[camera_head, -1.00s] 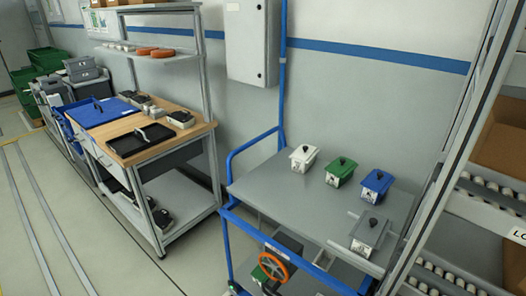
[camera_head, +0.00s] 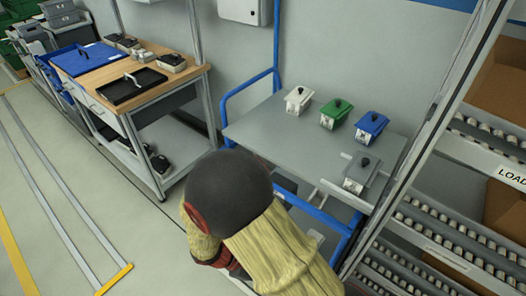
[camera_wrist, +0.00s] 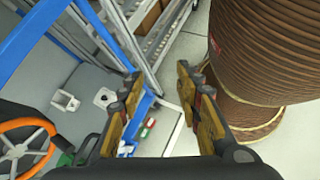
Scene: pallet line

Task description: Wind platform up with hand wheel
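The platform (camera_head: 290,140) is a flat grey deck on a blue tubular frame, carrying white, green, blue and grey lidded boxes. In the head view my arm covers the place of the hand wheel, and my gripper is hidden behind it. My gripper (camera_wrist: 158,78) is open and empty in the wrist view. Its fingers are apart, to the right of the wheel and not touching it.
A roller rack with cardboard boxes (camera_head: 500,75) stands close at the right of the platform. A wooden-topped workbench (camera_head: 180,76) with black trays stands to the left. A grey wall cabinet (camera_head: 244,10) hangs behind. The floor at the left is clear, with line markings.

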